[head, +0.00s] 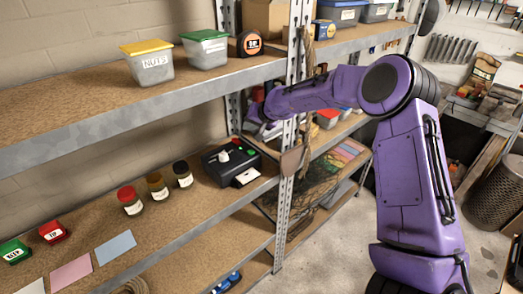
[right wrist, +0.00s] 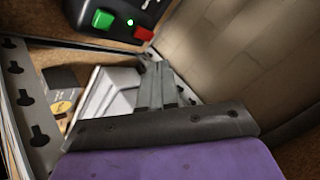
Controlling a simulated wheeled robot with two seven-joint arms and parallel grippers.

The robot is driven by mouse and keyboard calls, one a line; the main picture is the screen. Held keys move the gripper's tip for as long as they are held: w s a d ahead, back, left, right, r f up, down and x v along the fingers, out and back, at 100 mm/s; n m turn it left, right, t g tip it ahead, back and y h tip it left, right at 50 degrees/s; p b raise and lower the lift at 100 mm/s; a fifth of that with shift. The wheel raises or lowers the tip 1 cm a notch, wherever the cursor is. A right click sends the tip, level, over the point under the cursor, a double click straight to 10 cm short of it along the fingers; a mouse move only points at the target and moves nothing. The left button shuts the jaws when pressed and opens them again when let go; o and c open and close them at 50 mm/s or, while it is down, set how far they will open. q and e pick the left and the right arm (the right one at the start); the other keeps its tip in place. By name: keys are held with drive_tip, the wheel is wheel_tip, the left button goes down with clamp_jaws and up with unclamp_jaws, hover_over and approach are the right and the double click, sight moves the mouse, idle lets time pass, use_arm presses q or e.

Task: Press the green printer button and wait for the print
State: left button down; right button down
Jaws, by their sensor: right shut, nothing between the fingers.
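The black printer (head: 218,168) stands on the middle shelf, near the metal post, with a white piece (head: 247,176) at its front. In the right wrist view, the printer body (right wrist: 122,6) is at the top edge, with a square green button (right wrist: 103,19), a small lit green light (right wrist: 130,22) and a red button (right wrist: 143,33). My right gripper (head: 258,113) is above and behind the printer, partly hidden by the post. In the right wrist view, its fingers (right wrist: 160,72) are shut and empty, below and right of the buttons, apart from the green one. My left gripper is out of view.
Three lidded jars (head: 157,187) stand left of the printer. Red and green boxes (head: 53,231) and coloured cards (head: 115,247) lie farther left. The perforated metal post (head: 290,180) and upper shelf edge (head: 150,105) border the arm.

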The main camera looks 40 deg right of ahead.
drive_tip(key=shift+d+r+n, duration=0.3)
drive_tip(key=shift+d+r, duration=0.1)
drive_tip(key=shift+d, duration=0.15)
drive_tip(key=shift+a, duration=0.1)
drive_tip(key=shift+f, duration=0.1)
drive_tip(key=b, duration=0.7)
hover_over(253, 152)
wheel_tip(253, 152, down, 8)
drive_tip(key=shift+s, duration=0.1)
drive_tip(key=shift+f, duration=0.35)
drive_tip(key=shift+f, duration=0.15)
idle(0.9)
drive_tip(key=shift+f+b, duration=0.25)
drive_tip(key=shift+b, duration=0.05)
